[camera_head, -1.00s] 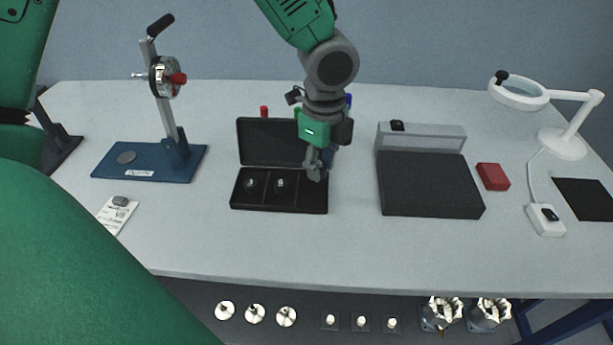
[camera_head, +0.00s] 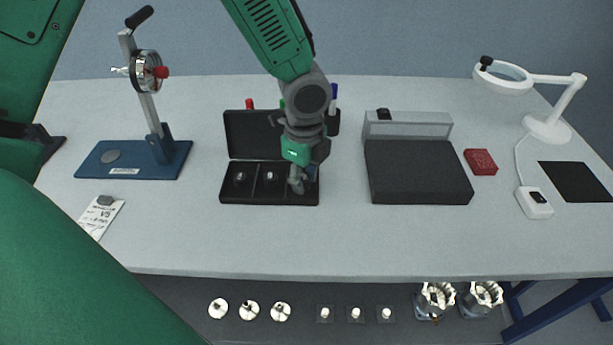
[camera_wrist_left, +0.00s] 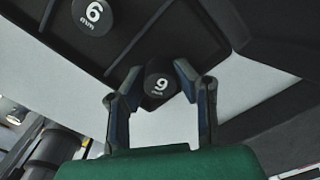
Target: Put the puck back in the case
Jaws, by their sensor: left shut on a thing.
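The open black case (camera_head: 228,197) lies on the table with its lid raised behind it. It has three compartments. A dark puck (camera_head: 240,178) sits in the left one and another puck (camera_head: 270,177) in the middle one. My left gripper (camera_head: 298,183) is over the right compartment and hides most of it. In the left wrist view my left gripper (camera_wrist_left: 160,88) is shut on a black puck (camera_wrist_left: 158,84) with a white number on top. A numbered puck (camera_wrist_left: 92,14) in a compartment shows there too. I cannot tell whether the held puck touches the compartment floor. My right gripper is not in view.
A blue-based test stand (camera_head: 160,165) and a paper tag (camera_head: 100,215) are at left. A dark grey block (camera_head: 418,172), a red box (camera_head: 481,161) and a magnifier lamp (camera_head: 548,125) are at right. Marker pens stand behind the case. The table front is clear.

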